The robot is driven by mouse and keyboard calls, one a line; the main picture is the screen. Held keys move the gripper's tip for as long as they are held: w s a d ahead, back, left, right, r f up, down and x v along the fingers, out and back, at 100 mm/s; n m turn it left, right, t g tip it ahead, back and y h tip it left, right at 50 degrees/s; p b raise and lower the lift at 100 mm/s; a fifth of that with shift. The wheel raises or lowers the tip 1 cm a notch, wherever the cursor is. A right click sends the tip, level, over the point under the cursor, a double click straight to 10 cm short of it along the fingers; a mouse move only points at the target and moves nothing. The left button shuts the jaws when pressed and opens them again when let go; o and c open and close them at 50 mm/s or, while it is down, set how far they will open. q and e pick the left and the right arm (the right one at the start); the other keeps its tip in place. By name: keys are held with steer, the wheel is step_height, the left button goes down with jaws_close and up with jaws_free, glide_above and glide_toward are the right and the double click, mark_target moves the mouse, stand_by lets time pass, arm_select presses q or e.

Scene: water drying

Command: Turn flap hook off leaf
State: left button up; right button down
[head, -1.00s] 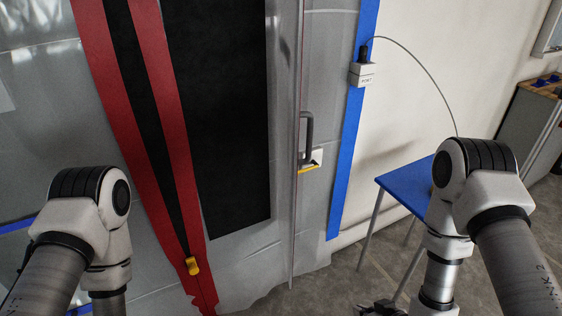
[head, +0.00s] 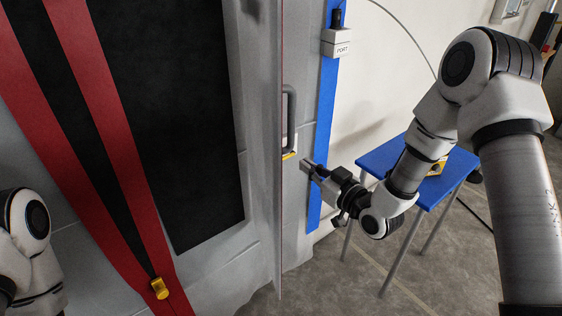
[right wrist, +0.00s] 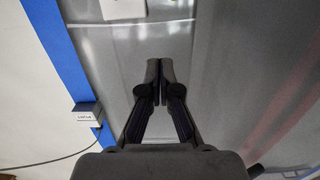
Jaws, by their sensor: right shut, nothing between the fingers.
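A small white plate with a yellow edge (head: 290,154) sits on the grey sheet wall just below a dark grey upright handle (head: 290,118). I take the yellow piece as the flap hook, but it is too small to tell how it is turned. The grey leaf edge (head: 280,220) runs upright beside it. My right gripper (head: 308,166) is shut and empty, just right of and slightly below the yellow piece, apparently apart from it. In the right wrist view its fingertips (right wrist: 160,68) meet, with the white plate (right wrist: 123,9) beyond them. My left gripper is out of view.
A blue table (head: 385,158) stands right of my right gripper. A white port box (head: 340,42) with a cable hangs on the blue strip (head: 322,130). Red strips (head: 105,120) with a yellow zip pull (head: 160,288) hang at left. Grey floor (head: 350,285) shows at bottom.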

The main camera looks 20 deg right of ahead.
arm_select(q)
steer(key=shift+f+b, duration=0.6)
arm_select(e)
steer(key=w+a+f, duration=0.3)
steer(key=w+f, duration=0.1)
steer(key=w, duration=0.5)
steer(key=shift+w+a+f, duration=0.15)
steer(key=shift+w+a, duration=0.15)
steer(key=shift+w, duration=0.05)
steer(key=shift+f, duration=0.1)
